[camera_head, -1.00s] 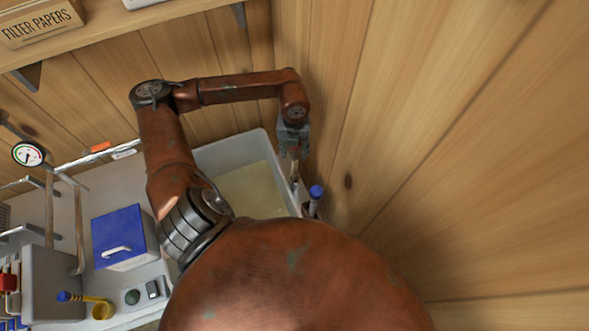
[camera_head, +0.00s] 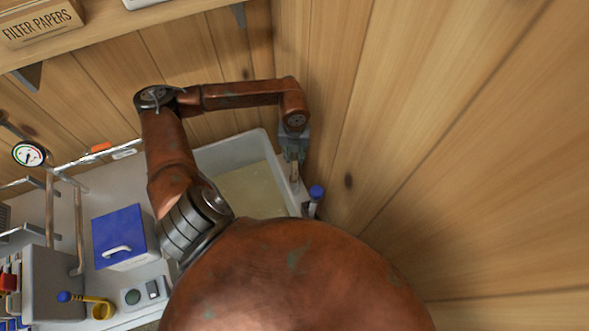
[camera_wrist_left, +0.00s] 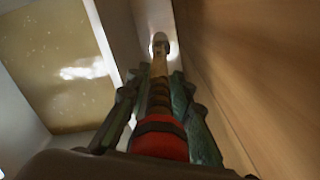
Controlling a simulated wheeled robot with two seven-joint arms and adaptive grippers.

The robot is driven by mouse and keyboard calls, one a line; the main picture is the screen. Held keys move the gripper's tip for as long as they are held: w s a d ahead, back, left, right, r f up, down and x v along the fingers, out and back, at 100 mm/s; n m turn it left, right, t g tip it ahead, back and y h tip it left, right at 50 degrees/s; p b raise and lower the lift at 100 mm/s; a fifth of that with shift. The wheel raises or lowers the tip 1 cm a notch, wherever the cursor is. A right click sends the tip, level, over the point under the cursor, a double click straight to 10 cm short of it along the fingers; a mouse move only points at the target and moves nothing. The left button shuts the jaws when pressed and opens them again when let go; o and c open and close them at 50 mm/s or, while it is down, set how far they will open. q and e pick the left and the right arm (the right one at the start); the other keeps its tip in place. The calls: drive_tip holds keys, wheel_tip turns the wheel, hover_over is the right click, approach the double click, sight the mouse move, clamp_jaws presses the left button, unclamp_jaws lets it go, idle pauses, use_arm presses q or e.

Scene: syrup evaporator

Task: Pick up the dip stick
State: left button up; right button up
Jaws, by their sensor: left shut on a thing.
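The dip stick (camera_wrist_left: 158,88) is a wooden rod with a wide red band at its near end, seen in the left wrist view. In the head view, a short length of the dip stick (camera_head: 294,171) shows below my left gripper (camera_head: 293,156), beside the basin's right wall. In the left wrist view my left gripper (camera_wrist_left: 155,105) has its dark fingers on both sides of the rod, shut on it. My right gripper is out of view.
A pale basin (camera_head: 235,146) of yellowish liquid lies left of the gripper. A blue-capped item (camera_head: 316,193) stands close to its right. The wooden wall (camera_head: 350,130) is very near on the right.

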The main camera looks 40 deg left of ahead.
use_arm(q)
drive_tip(key=shift+r, duration=0.15)
clamp_jaws()
wheel_tip(320, 180, up, 18)
drive_tip(key=shift+f, duration=0.1)
idle(0.3)
idle(0.9)
